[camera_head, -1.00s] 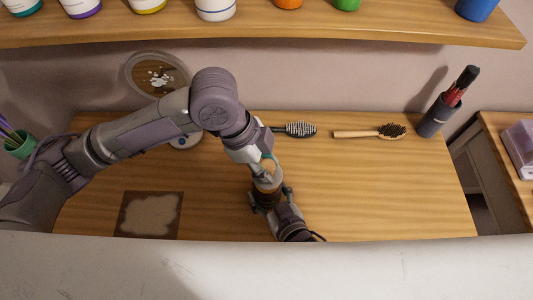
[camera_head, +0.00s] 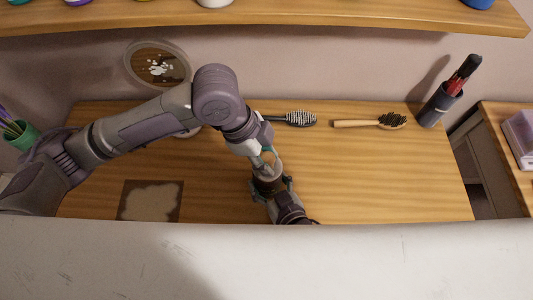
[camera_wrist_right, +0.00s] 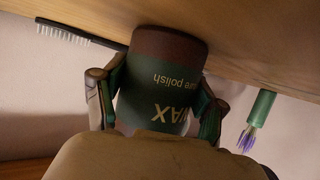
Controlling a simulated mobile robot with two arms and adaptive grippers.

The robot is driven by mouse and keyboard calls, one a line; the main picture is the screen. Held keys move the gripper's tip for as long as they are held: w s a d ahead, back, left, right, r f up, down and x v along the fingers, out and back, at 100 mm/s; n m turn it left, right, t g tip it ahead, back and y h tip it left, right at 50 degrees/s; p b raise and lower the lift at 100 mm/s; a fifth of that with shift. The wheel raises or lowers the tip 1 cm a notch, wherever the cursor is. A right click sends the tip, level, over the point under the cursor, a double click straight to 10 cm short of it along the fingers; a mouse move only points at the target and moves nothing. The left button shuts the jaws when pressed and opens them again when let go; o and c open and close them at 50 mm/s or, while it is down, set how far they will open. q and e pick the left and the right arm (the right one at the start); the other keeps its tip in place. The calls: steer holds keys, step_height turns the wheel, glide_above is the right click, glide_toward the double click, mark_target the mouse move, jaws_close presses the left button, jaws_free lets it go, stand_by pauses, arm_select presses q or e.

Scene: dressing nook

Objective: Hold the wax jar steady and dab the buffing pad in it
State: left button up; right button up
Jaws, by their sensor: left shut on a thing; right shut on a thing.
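The wax jar (camera_wrist_right: 160,80) is dark green with a brown band and upside-down lettering in the right wrist view. My right gripper (camera_wrist_right: 155,105) is shut around its sides. In the head view the jar (camera_head: 268,187) stands near the desk's front, between the fingers of my right gripper (camera_head: 270,184). My left gripper (camera_head: 266,155) is above it, shut on the pale buffing pad (camera_head: 271,168) over the jar's mouth. The contact between pad and wax is hidden. A tan rounded shape fills the bottom of the right wrist view; I cannot tell what it is.
A black brush (camera_head: 296,118) and a wooden brush (camera_head: 372,122) lie behind the jar. A dark cup (camera_head: 436,105) stands back right. A stained mat (camera_head: 150,201) lies left, and a green cup (camera_head: 22,138) is far left. The desk right of the jar is clear.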

mark_target(267, 157)
arm_select(q)
steer(key=shift+f, duration=0.7)
stand_by(1.2)
steer(key=shift+r, duration=0.1)
steer(key=shift+r, duration=3.5)
arm_select(e)
steer(key=o, duration=1.4)
steer(key=shift+o, duration=0.2)
steer(key=shift+s, duration=0.1)
